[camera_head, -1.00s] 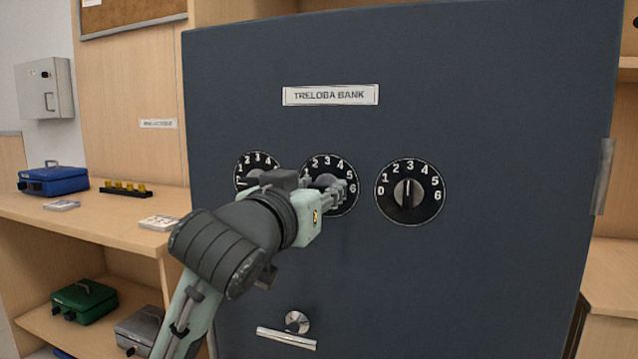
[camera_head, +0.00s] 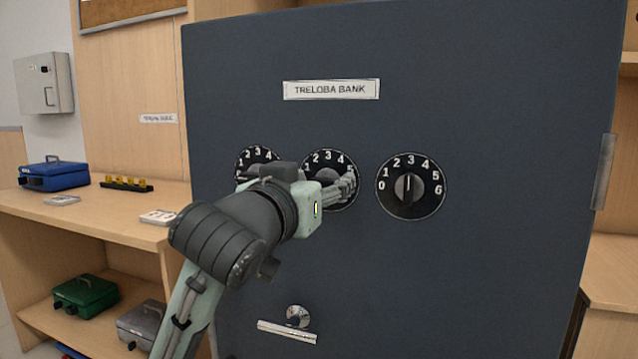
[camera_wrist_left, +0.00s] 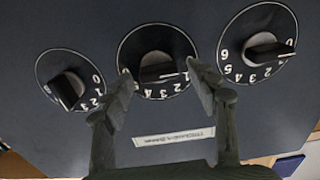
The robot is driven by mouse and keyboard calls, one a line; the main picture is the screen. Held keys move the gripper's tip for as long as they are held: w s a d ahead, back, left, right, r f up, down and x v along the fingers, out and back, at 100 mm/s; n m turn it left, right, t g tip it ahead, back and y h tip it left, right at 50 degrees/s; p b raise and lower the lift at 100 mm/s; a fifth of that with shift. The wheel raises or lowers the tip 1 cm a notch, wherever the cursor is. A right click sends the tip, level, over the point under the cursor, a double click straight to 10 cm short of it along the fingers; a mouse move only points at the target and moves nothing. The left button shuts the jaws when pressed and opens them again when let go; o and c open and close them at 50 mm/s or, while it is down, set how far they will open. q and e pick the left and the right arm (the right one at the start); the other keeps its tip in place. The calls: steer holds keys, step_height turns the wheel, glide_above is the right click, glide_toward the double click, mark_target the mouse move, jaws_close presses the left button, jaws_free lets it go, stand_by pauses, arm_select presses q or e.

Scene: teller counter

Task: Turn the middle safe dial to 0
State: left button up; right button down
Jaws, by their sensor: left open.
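The middle dial (camera_head: 322,164) is a black disc with white numbers on the dark blue safe door (camera_head: 480,90). In the head view my left gripper (camera_head: 347,186) covers its knob and lower part. My right gripper is not in view.
The right dial (camera_head: 394,206) is clear of the arm, its knob near upright. The left dial (camera_head: 257,154) is partly hidden behind my gripper. A handle (camera_head: 287,332) sits low on the door. A wooden counter (camera_head: 95,225) with a blue cash box (camera_head: 54,176) stands left.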

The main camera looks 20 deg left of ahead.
mark_target(327, 114)
arm_select(q)
step_height(327, 114, up, 10)
steer(key=shift+f, duration=0.1)
stand_by(0.6)
